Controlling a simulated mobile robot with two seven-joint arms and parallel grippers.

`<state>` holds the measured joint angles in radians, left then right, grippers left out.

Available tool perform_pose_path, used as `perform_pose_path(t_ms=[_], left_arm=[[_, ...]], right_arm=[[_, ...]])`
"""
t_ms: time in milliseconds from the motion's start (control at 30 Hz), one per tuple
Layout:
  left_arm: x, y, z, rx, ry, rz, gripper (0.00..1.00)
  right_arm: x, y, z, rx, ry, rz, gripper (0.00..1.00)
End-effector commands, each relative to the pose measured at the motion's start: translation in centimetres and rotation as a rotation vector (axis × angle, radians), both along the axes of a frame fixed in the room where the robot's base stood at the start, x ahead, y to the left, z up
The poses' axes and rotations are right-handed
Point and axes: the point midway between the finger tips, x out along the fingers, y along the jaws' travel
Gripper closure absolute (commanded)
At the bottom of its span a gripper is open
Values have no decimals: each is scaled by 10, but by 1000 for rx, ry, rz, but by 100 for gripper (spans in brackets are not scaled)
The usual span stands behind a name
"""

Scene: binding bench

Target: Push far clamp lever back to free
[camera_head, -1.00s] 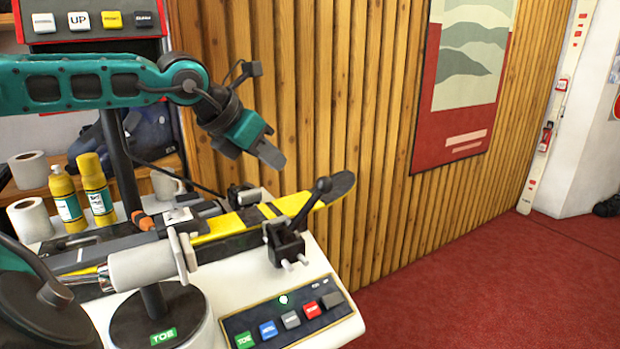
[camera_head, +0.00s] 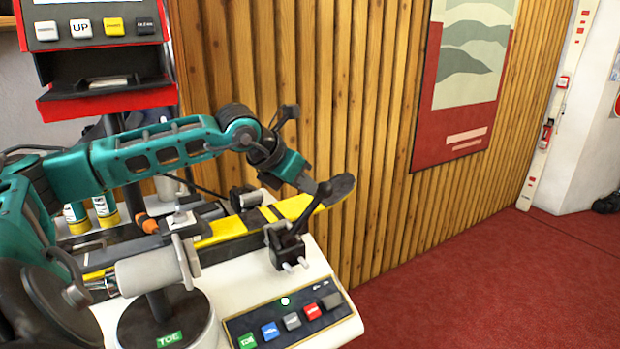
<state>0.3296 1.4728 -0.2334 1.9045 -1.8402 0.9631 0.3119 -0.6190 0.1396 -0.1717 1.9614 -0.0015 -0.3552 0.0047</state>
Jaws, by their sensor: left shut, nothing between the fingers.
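The black clamp (camera_head: 284,250) stands at the right end of the bench, beside the yellow ski (camera_head: 222,230). Its black lever (camera_head: 298,222) leans up and to the right, toward the ski's dark tip. My left gripper (camera_head: 318,189) is shut and empty, pointing down and right at the upper end of the lever. It overlaps the lever's knob in the picture; I cannot tell whether they touch. My right gripper does not show.
A button panel (camera_head: 290,318) lies on the bench's front right. A grey cylinder on a stand labelled TOE (camera_head: 150,273) is at the front left. A red-framed screen unit (camera_head: 95,50) stands at the back left. The wood wall (camera_head: 350,120) rises behind the ski.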

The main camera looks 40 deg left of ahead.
Motion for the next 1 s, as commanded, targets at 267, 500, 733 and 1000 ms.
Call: perform_pose_path(t_ms=[267,500,733,1000], left_arm=[[11,-2,-4,-1,0,-1,100],[13,-2,-6,2,2,-2,100],[13,-2,-4,2,5,-1,100],[20,-5,-5,22,87,-2,100]], right_arm=[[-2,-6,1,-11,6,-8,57],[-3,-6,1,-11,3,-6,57],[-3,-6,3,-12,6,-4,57],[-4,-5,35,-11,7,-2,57]])
